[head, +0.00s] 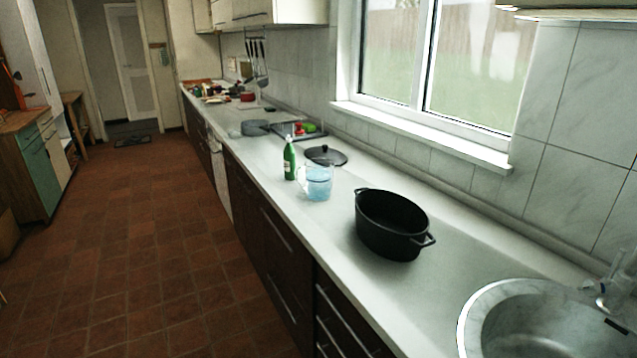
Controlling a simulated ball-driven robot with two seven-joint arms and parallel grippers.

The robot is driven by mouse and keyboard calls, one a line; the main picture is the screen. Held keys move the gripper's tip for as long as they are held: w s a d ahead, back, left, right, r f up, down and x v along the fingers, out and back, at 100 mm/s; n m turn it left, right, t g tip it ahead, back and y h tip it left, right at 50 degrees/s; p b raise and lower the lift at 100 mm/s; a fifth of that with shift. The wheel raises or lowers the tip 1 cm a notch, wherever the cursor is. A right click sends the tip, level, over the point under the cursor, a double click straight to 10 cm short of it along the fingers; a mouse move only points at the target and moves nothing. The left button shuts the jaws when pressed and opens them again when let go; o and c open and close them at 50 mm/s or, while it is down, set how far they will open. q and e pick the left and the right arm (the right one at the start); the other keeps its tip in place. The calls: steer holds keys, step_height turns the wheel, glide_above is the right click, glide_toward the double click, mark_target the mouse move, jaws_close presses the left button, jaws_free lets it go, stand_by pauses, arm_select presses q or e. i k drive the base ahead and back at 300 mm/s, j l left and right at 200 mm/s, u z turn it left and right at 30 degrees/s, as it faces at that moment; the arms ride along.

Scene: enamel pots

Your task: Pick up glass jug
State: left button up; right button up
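The glass jug (319,183) is clear with a light blue tint. It stands upright on the pale kitchen counter (300,223), near the counter's front edge, in the middle of the head view. Its handle appears to be on its left side. A green bottle (290,160) stands just behind it to the left. Neither of my grippers is in view.
A black oval pot (393,225) stands right of the jug, with a gap between them. A dark lid (326,155) lies behind the jug. A round sink (535,320) is at the lower right. The tiled floor (140,240) at left is clear.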

mark_target(320, 173)
steer(key=i+j+z, duration=0.1)
steer(key=z, duration=0.35)
steer(key=i+j+z, duration=0.2)
steer(key=z, duration=0.3)
steer(key=i, duration=0.05)
